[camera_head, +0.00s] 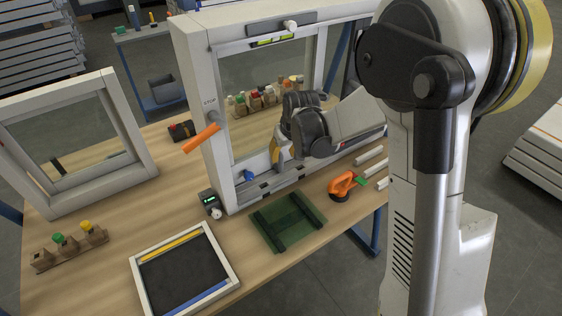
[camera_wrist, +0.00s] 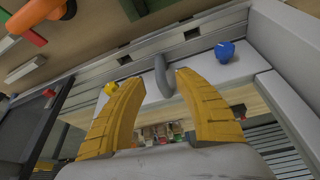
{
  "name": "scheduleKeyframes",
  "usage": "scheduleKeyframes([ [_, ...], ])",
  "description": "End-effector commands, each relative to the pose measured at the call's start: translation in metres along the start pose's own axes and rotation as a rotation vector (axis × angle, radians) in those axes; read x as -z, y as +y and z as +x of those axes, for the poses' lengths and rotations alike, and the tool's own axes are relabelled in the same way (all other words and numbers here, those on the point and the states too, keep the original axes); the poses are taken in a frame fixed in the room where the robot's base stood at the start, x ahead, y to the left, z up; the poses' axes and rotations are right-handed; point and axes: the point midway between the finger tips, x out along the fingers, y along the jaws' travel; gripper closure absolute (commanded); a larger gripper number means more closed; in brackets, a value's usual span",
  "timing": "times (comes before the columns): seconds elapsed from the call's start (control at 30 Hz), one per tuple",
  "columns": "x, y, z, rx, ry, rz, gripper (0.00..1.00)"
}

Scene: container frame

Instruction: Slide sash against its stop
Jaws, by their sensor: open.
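The glazed sash (camera_head: 223,130) stands upright inside the big white frame (camera_head: 196,75). The frame's left post carries the word STOP, a grey round piece (camera_head: 213,116) and an orange lever (camera_head: 202,138). My gripper (camera_head: 275,153) is low in front of the sash, partly hidden by my arm. In the wrist view its two yellow fingers (camera_wrist: 159,78) are apart. A grey upright handle (camera_wrist: 162,76) stands between the fingertips; I cannot tell whether either finger touches it.
A green plate (camera_head: 288,222), an orange tool (camera_head: 345,184) and a dark tray (camera_head: 186,275) lie on the table in front. A small device (camera_head: 210,203) stands by the post's foot. A second white frame (camera_head: 142,150) stands left. Bottles (camera_head: 262,97) show behind the glass.

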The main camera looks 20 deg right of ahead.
Motion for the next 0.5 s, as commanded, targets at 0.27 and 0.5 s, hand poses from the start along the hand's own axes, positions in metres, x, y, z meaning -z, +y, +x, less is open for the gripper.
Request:
scheduleKeyframes([
  [0.27,-0.001,0.000,0.054,0.000,0.001,0.000,0.62],
  [0.5,0.000,0.000,0.068,0.000,0.001,0.000,0.62],
])
